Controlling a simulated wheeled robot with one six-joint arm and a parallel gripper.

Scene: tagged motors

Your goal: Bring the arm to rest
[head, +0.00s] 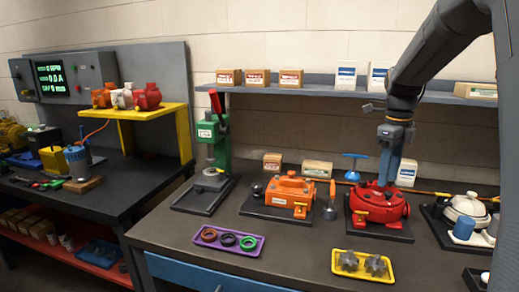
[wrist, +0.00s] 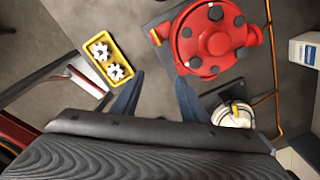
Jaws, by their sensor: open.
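My arm comes down from the upper right in the head view, with my gripper (head: 386,181) pointing down at the red motor (head: 372,207). From this side I cannot tell the exact gap between the fingertips and the motor. In the wrist view my gripper (wrist: 158,90) shows two blue-grey fingers spread apart with only grey bench surface between them. It is open and empty. The red motor (wrist: 213,40) lies beyond the fingers at the upper right of that view.
The yellow tray (head: 340,270) with gears is in front. An orange motor (head: 289,193), green press (head: 220,140) and purple tray (head: 224,252) stand left; a white motor (head: 468,210) stands right. A shelf (head: 325,89) with boxes runs behind. Bare bench lies between trays.

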